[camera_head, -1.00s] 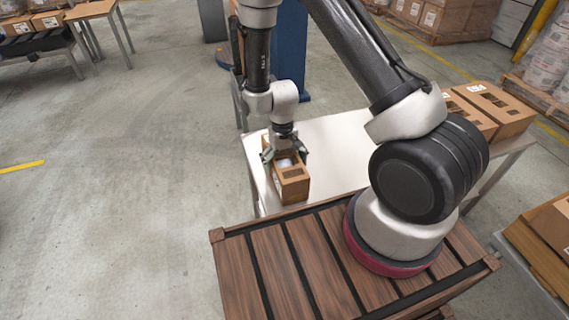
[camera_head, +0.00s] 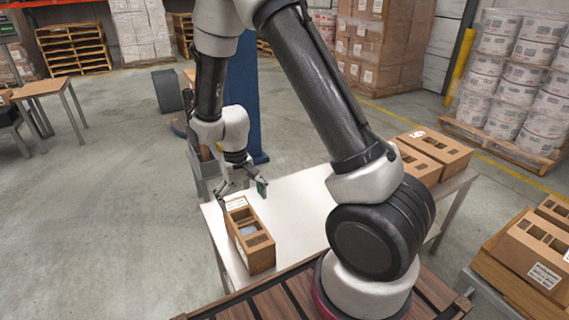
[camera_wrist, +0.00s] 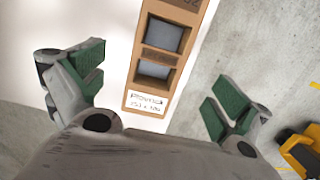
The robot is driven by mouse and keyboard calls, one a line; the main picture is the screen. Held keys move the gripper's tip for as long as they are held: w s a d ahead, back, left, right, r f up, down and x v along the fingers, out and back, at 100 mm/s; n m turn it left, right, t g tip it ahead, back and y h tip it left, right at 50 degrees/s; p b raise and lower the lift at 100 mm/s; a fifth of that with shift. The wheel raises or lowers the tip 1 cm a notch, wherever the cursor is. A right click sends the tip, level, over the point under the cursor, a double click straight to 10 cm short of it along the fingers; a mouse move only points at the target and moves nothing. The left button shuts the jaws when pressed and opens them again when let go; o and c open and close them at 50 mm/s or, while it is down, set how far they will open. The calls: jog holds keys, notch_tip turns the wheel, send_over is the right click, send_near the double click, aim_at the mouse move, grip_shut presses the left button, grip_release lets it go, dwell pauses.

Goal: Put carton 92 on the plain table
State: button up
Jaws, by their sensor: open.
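A brown carton (camera_head: 250,238) with open windows in its top stands on the white-topped table (camera_head: 300,222), near its left edge. I cannot read a 92 on it. My gripper (camera_head: 242,187) is open and empty above the far end of this carton. In the wrist view the carton (camera_wrist: 160,62) lies between and below my open green-padded fingers (camera_wrist: 155,88), with a white label at its near end. A wooden-topped table (camera_head: 45,87) stands at the far left; I cannot tell which table is the plain one.
More cartons (camera_head: 432,150) stand at the white table's right end. Others (camera_head: 535,250) sit at the lower right. A blue column (camera_head: 243,85) rises behind the table. A slatted brown surface (camera_head: 290,297) is in front. Open floor (camera_head: 100,210) lies to the left.

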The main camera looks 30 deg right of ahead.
jog(key=s+d+r+t, duration=0.1)
jog(key=s+d+r, duration=0.15)
jog(key=r, duration=0.65)
jog(key=s+d+r+t, duration=0.1)
jog(key=d+r, duration=0.3)
jog(key=r, duration=0.5)
jog(key=s+d+r+t, duration=0.1)
jog(key=s+d+r, duration=0.3)
jog(key=s+r, duration=0.2)
jog(key=s+d+r+t, duration=0.2)
jog(key=s+d+r, duration=0.2)
jog(key=s, duration=0.7)
notch_tip(320, 180, up, 3)
jog(key=shift+d+f+t, duration=0.15)
jog(key=shift+t, duration=0.15)
